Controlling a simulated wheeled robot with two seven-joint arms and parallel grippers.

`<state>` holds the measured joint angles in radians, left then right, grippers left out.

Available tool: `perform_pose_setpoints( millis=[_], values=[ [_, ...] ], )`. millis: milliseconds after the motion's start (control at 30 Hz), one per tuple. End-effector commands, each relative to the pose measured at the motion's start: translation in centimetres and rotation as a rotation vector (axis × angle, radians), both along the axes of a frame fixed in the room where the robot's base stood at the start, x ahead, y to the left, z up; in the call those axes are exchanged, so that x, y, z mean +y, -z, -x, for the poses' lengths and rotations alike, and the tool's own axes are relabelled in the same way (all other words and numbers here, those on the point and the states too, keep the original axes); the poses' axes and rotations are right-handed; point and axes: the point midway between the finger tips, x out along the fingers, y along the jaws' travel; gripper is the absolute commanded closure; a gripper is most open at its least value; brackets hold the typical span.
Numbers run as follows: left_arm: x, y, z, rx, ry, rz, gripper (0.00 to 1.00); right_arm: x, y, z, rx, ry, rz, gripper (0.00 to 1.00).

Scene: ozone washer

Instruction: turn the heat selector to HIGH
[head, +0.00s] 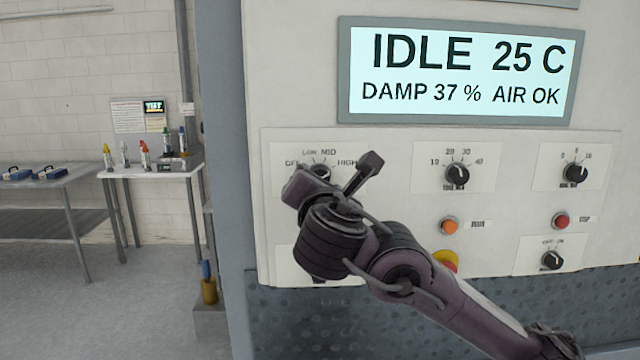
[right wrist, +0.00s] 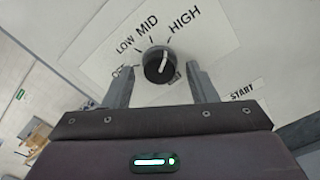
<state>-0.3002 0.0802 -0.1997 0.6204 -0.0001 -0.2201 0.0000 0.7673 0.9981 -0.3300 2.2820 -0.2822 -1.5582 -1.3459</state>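The heat selector (right wrist: 158,65) is a round black knob with a white pointer line, on a white plate marked OFF, LOW, MID and HIGH. In the right wrist view its line points up and slightly right, roughly towards the HIGH tick. In the head view the knob (head: 320,171) is partly hidden by my right gripper (head: 338,178). That gripper is open, its two fingers on either side of the knob with a visible gap to each side in the wrist view (right wrist: 162,76). It holds nothing. My left gripper is out of view.
A display (head: 455,72) above reads IDLE 25 C, DAMP 37 %, AIR OK. To the right are more knobs (head: 456,174), an orange button (head: 449,226) and a red button (head: 561,221). A red-and-yellow button (head: 446,260) sits close behind my arm. Tables (head: 155,170) stand far left.

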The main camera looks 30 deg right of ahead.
Motion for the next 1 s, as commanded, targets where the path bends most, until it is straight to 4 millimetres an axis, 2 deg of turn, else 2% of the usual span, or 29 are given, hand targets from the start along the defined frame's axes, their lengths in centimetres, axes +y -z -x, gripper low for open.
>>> perform_pose_setpoints(
  millis=[267, 700, 1000],
  values=[
    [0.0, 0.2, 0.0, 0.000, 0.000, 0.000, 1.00, 0.4, 0.0, 0.5, -0.001, -0.002, -0.001, 0.48],
    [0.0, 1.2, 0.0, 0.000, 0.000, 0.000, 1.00, 3.7, 0.1, 6.1, -0.001, -0.002, 0.000, 0.48],
    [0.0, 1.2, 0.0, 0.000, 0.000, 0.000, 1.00, 4.0, 0.1, 6.7, 0.000, 0.000, 0.000, 0.48]
  ],
)
